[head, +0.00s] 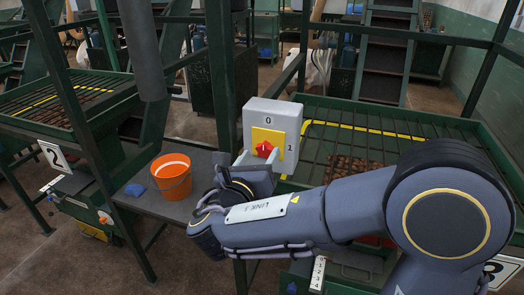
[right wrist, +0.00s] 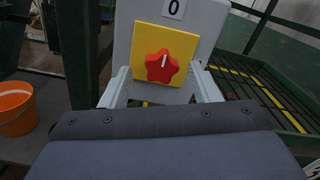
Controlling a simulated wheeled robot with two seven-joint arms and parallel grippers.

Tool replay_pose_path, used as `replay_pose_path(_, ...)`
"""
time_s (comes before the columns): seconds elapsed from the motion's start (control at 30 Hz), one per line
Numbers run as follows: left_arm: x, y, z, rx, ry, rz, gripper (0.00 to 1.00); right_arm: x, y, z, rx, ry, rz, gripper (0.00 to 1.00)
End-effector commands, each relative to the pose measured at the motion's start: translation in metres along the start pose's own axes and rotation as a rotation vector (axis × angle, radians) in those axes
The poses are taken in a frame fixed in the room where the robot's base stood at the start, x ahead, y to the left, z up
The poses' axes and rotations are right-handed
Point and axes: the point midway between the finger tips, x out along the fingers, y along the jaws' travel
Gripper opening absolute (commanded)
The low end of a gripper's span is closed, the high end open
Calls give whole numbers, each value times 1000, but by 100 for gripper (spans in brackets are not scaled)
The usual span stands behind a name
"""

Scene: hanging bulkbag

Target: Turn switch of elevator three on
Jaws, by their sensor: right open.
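A grey switch box (head: 270,115) with a yellow plate and a red star-shaped knob (head: 264,149) is on the green frame in the middle of the head view. A "0" label is above the knob and a "1" label to its right. In the right wrist view the knob (right wrist: 162,66) has a white mark pointing up toward the "0". My right gripper (head: 258,157) is open in front of the knob; in the right wrist view its fingers (right wrist: 162,84) are either side of and below the knob. I cannot tell whether they touch it. My left gripper is out of view.
An orange bucket (head: 172,178) and a blue cloth (head: 135,190) sit on a dark table left of my arm. A "2" plate (head: 53,156) is at left, a "3" plate (head: 502,270) at lower right. Green posts and a barred grate (head: 390,133) surround the box.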

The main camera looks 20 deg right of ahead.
Motion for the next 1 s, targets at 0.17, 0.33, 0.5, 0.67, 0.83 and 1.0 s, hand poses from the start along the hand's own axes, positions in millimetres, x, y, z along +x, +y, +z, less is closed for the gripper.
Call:
replay_pose_path(0.17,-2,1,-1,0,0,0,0,19,0,0,0,1,-1,56)
replay_pose_path(0.33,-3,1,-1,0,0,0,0,23,0,0,1,1,0,56)
replay_pose_path(0.5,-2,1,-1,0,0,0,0,23,0,0,1,1,0,55)
replay_pose_path(0.67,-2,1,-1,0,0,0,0,23,0,0,1,1,0,34)
replay_pose_path(0.83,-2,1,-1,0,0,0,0,23,0,0,2,2,0,12)
replay_pose_path(1.0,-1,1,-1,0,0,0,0,23,0,-1,9,2,1,12)
